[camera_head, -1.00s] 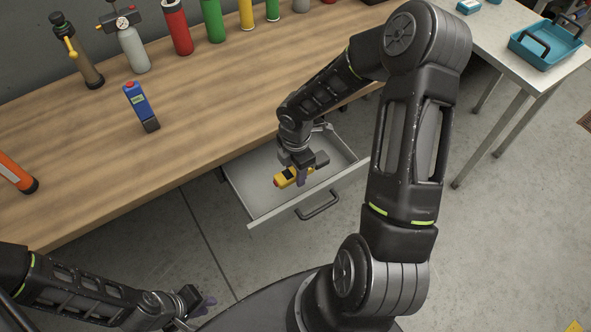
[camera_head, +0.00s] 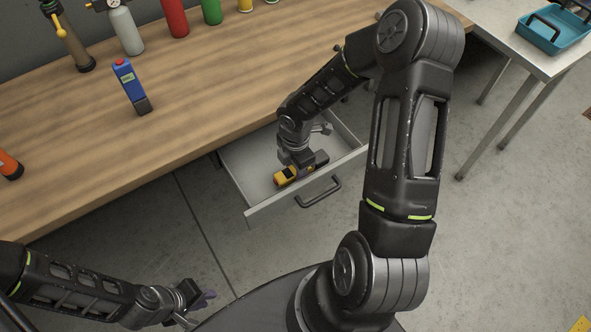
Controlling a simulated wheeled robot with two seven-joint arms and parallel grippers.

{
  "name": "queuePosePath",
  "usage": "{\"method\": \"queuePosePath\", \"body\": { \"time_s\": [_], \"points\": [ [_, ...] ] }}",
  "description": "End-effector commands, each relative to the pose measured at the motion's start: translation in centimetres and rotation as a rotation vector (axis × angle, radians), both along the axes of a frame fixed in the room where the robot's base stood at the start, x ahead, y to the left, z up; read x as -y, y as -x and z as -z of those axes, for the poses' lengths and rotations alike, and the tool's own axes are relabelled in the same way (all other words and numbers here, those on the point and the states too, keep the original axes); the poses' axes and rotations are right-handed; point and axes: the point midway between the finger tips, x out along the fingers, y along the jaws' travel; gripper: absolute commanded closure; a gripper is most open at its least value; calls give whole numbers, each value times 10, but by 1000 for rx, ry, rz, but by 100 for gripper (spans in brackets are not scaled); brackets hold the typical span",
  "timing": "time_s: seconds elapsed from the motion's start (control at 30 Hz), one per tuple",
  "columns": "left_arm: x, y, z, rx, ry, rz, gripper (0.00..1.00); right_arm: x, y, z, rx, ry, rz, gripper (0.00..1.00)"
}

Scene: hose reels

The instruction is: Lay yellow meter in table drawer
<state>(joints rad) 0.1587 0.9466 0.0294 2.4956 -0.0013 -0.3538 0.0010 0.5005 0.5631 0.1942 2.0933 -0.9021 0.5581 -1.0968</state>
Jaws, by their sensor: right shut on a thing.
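The yellow meter (camera_head: 284,178), with a dark display area, is low inside the open table drawer (camera_head: 240,160). I cannot tell whether it touches the drawer floor. My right gripper (camera_head: 300,172) reaches down into the drawer and is shut on the meter, hiding part of it. The drawer is pulled out from under the wooden table, with its handle (camera_head: 320,192) at the front. My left gripper (camera_head: 203,300) is at the lower left, away from the drawer. Its fingers are small and partly hidden, so its opening is unclear.
Several bottles and cylinders line the back, and an orange object (camera_head: 10,165) is at the left edge. A teal tray (camera_head: 553,38) sits on a white side table at right. The rest of the drawer looks empty.

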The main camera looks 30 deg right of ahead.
Motion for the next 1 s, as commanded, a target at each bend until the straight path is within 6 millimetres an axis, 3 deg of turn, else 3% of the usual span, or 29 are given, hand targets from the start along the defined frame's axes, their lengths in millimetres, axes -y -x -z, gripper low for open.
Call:
{"method": "queuePosePath", "body": {
  "time_s": [0.1, 0.13, 0.4, 0.77, 1.0],
  "points": [
    [0, 0, 0, 0, 0, 0, 78, 0, 0, 0, 0, 0, 0, 100],
    [0, 0, 0, 0, 0, 0, 78, 0, 0, 0, 0, 0, 0, 61],
    [0, 0, 0, 0, 0, 0, 78, 0, 0, 0, 0, 0, 0, 38],
    [0, 0, 0, 0, 0, 0, 78, 0, 0, -4, 1, 1, 1, 37],
    [0, 0, -2, -1, -1, -1, 78, 1, -1, -35, 3, 2, 3, 37]
  ]
}}
